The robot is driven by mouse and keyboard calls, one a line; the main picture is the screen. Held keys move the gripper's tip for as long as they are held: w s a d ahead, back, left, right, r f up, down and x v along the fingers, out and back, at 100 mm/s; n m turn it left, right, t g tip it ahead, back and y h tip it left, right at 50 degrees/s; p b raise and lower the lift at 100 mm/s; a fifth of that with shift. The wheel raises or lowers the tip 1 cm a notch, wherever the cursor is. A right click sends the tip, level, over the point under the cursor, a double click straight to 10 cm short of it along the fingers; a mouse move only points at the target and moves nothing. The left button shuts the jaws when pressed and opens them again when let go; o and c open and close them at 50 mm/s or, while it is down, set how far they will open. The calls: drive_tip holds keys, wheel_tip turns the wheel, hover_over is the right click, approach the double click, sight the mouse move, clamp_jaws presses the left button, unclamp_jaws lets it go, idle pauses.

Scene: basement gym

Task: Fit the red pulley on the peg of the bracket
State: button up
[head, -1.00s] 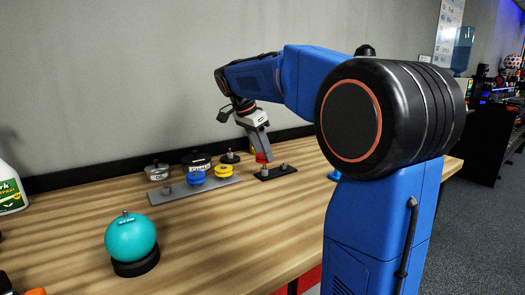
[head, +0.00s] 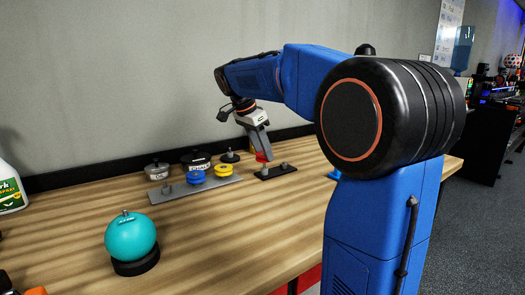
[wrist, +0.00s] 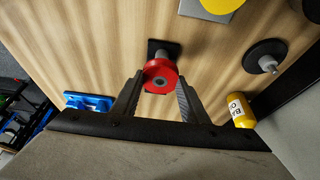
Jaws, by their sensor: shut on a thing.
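The red pulley (wrist: 160,76) is held between the two fingers of my gripper (wrist: 158,98) in the wrist view. In the head view the pulley (head: 263,156) shows at the fingertips of my gripper (head: 264,154), over the black bracket plate (head: 275,173). A short metal peg (head: 284,167) stands at the plate's right part. In the wrist view the pulley covers much of the bracket (wrist: 153,43), and a grey metal part shows just behind the pulley. I cannot tell whether the pulley touches a peg.
A grey plate (head: 160,197) bears a blue pulley (head: 196,177), a yellow pulley (head: 223,170) and a bare peg. A teal ball (head: 130,236) on a black base stands at the front left. A yellow bottle (wrist: 240,110) is near the wall.

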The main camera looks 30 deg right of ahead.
sight(261, 155)
drive_tip(key=shift+f, duration=1.5)
drive_tip(key=o, duration=1.1)
drive_tip(key=shift+o, duration=0.2)
drive_tip(key=v, duration=1.7)
drive_tip(key=shift+a+r, duration=0.1)
